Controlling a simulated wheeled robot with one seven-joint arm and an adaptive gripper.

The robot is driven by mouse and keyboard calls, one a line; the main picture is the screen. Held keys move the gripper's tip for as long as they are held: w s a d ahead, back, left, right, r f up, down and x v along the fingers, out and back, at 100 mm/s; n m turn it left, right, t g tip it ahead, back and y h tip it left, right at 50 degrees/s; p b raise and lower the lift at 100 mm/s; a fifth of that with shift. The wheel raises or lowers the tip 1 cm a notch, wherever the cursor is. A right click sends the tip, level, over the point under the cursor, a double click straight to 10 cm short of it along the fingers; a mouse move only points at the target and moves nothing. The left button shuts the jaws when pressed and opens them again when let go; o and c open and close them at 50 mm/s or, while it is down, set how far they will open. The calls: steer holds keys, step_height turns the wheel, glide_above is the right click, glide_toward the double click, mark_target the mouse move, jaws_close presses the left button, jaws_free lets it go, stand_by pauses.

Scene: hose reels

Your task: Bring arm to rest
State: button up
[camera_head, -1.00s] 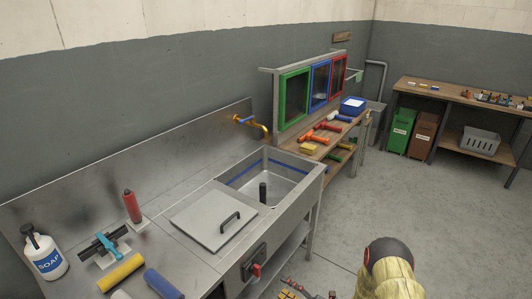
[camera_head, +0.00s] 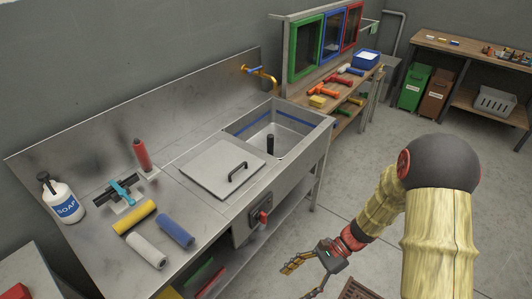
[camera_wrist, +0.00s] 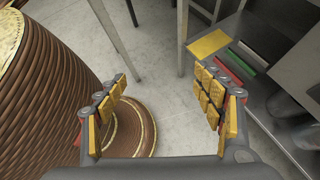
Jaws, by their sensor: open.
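My arm (camera_head: 438,215), in pale yellow segments with a dark round joint, reaches down and left in the head view. My gripper (camera_head: 297,283) is at the bottom of that view, in front of the steel sink bench and below its top. Part of the gripper is cut off by the head view's lower edge.
The steel bench (camera_head: 95,238) holds a soap bottle (camera_head: 63,200), rollers and a sink with a lid (camera_head: 222,168). Its lower shelf carries coloured flat pieces, also seen in the wrist view (camera_wrist: 208,44). Grey floor (camera_head: 345,180) is open right of the bench.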

steer(key=s+d+r+n+t+h, duration=0.2)
steer(key=d+r+n+t+h, duration=0.1)
steer(key=r, duration=0.7)
steer(key=s+d+r+n+t+h, duration=0.3)
steer(key=r+n, duration=0.3)
steer(key=r, duration=0.5)
steer(key=s+d+r+n+t+h, duration=0.2)
steer(key=d+r+n+t+h, duration=0.1)
steer(key=r, duration=0.7)
steer(key=shift+s+d+r+n+t+h, duration=0.25)
steer(key=shift+d+n+t, duration=0.25)
steer(key=shift+n, duration=0.7)
steer(key=shift+w, duration=0.1)
